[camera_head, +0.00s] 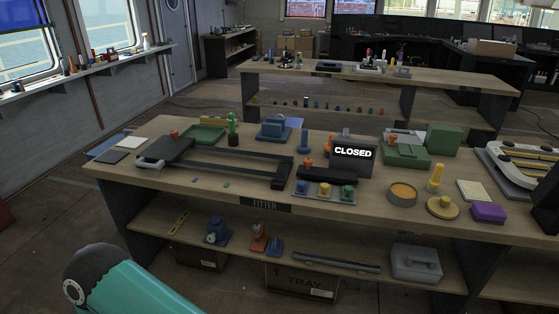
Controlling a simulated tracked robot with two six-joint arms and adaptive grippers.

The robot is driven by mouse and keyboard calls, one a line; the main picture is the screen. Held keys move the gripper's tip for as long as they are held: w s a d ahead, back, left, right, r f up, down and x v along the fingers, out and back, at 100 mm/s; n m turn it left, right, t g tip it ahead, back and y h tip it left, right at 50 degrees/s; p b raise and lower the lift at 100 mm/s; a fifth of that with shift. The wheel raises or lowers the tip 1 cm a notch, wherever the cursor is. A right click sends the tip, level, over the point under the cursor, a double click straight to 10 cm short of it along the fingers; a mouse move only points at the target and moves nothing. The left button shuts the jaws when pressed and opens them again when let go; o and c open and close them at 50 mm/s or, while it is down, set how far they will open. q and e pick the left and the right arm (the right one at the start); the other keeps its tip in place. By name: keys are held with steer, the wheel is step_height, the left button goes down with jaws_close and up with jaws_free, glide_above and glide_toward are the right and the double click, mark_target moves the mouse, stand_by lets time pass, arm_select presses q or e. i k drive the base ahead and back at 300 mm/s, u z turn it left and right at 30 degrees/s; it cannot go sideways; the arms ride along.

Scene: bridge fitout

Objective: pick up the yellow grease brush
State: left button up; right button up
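A small upright yellow item (435,177) stands on the right part of the near workbench (225,195), behind a yellow round piece with a knob (442,208). It may be the yellow grease brush, but it is too small to tell its bristles or handle. A teal arm link of mine shows at the bottom left. Neither of my grippers is in view.
Around the upright yellow item are an orange-filled round tin (402,194), a purple block (488,212), a cream pad (475,191) and a green case (405,152). A "CLOSED" sign (352,156) stands left of them. The lower shelf holds a grey box (416,263).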

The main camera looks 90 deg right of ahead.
mark_target(433, 184)
steer(key=u, duration=0.55)
steer(key=i, duration=0.2)
steer(key=z, duration=3.1)
steer(key=i, duration=0.25)
steer(key=z, duration=1.85)
steer(key=k, duration=0.6)
steer(key=z, duration=0.4)
steer(key=i, duration=1.65)
steer(key=u, duration=0.45)
